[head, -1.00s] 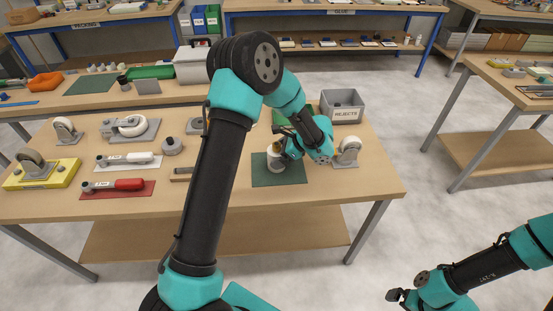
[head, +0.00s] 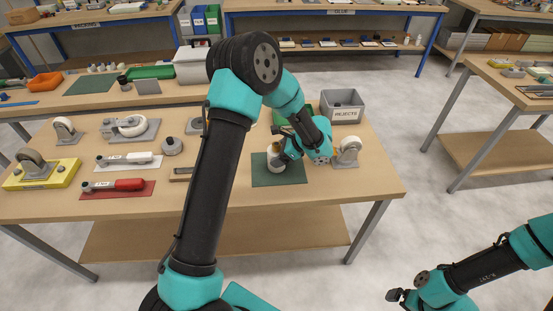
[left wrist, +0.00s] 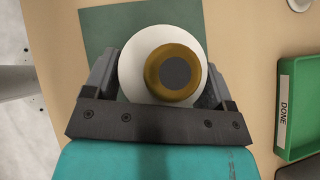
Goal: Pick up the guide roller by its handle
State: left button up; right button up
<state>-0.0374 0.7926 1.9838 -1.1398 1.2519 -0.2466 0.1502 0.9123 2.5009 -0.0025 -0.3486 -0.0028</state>
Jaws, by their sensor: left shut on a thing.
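The guide roller (head: 275,166), a white round body with a brass-coloured knob on top, stands on the dark green mat (head: 293,178) near the front right of the table. In the left wrist view its white body (left wrist: 133,78) and its brass knob with a dark centre (left wrist: 189,90) show from above. My left gripper (head: 282,152) is shut on it, one finger on each side. The fingertips' exact contact is hidden. My right gripper (head: 397,296) is at the lower right, away from the table; its jaws are too small to read.
A caster (head: 348,151) stands just right of the mat. The grey REJECTS bin (head: 342,115) is behind it. A green DONE tray (left wrist: 284,122) lies near the mat. Red-handled (head: 128,185) and white-handled (head: 138,158) tools lie to the left. The table front right is clear.

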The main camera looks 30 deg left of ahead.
aim_at(279, 147)
pick_arm(q)
jog(key=c, duration=0.4)
jog(key=shift+r, duration=0.2)
jog(key=shift+r, duration=0.25)
notch_tip(279, 147, up, 3)
jog(key=shift+f, duration=0.1)
jog(key=s+d, duration=0.2)
jog(key=s, duration=0.2)
jog(key=s+d+r, duration=0.1)
jog(key=s+d, duration=0.2)
jog(key=s, duration=0.2)
jog(key=s+d, duration=0.3)
jog(key=s, duration=0.2)
jog(key=shift+r, duration=0.2)
jog(key=shift+w+r, duration=0.1)
jog(key=shift+r, duration=1.9)
